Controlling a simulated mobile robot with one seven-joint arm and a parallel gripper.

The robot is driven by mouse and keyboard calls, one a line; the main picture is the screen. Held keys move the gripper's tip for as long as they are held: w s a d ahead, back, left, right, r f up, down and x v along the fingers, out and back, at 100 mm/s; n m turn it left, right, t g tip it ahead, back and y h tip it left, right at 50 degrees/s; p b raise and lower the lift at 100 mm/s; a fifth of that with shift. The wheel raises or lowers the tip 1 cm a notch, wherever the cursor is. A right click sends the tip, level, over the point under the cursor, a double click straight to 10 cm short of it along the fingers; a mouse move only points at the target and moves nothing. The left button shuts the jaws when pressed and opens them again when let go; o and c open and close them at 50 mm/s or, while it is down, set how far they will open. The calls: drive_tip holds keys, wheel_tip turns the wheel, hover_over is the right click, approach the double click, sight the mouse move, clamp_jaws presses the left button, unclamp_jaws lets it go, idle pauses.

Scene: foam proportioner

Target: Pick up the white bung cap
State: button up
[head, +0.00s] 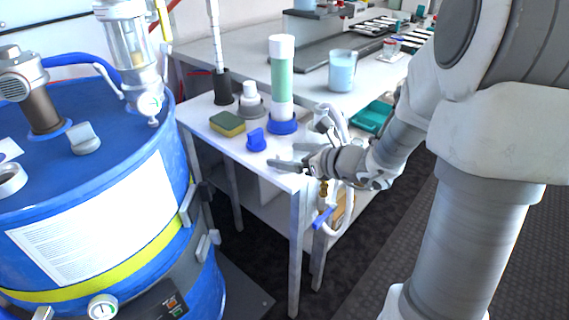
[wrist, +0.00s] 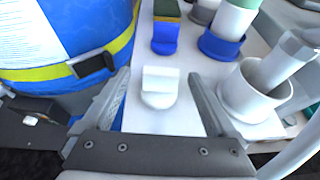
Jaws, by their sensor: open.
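The white bung cap (wrist: 160,86) has a rounded base and a raised flat tab. It sits on the white table top near its front corner. In the wrist view it lies between the fingers of my gripper (wrist: 159,74), with a gap on both sides. My gripper is open and empty. In the head view my gripper (head: 285,156) is low over the table's front corner, and I cannot make out the white cap there against the white top.
Past the cap stand a blue cap (head: 256,140), a sponge (head: 227,124), and a green-and-white tube in a blue base (head: 283,126). A white cup-like holder (wrist: 250,92) is right of my fingers. The blue drum (head: 170,190) with a grey cap (head: 84,138) stands left.

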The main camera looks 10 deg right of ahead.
sight(276, 154)
drive_tip(key=b+x, duration=0.2)
drive_tip(key=x, duration=0.3)
drive_tip(key=shift+f, duration=0.1)
drive_tip(key=c, duration=1.5)
drive_tip(key=shift+o, duration=0.2)
